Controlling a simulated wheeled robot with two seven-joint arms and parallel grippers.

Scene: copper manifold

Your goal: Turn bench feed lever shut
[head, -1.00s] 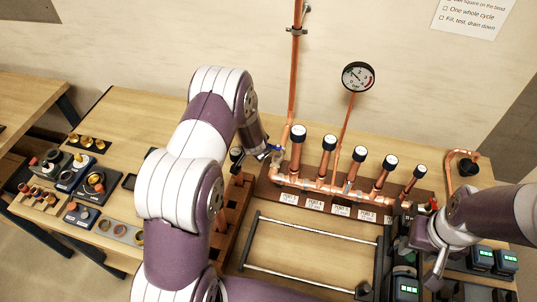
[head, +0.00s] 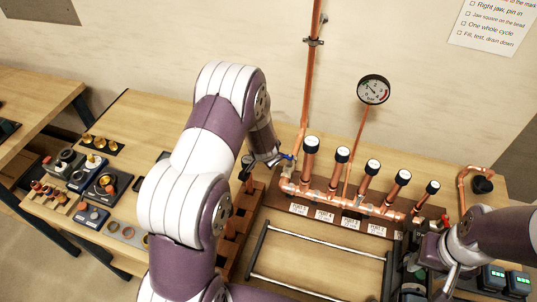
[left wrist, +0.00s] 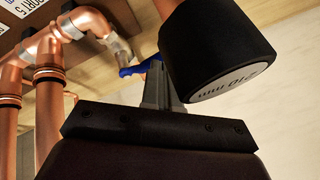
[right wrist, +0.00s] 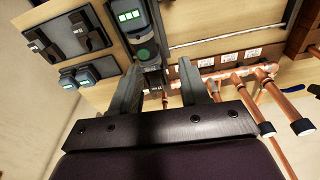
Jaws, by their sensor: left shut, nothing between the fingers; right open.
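The blue feed lever (head: 287,156) sits on the pipe fitting at the left end of the copper manifold (head: 340,201). It also shows in the left wrist view (left wrist: 141,67), running from the fitting toward my fingers. My left gripper (head: 279,161) is shut and empty, its tips right by the lever; I cannot tell whether they touch. Its closed fingers also show in the left wrist view (left wrist: 158,82). My right gripper (right wrist: 158,82) is open and empty near the dark devices right of the manifold; my arm partly hides it in the head view.
Several capped copper stubs rise from the manifold, with a pressure gauge (head: 373,90) behind. A device with a green button (right wrist: 143,50) is near my right fingers. Trays of parts lie at the bench's left.

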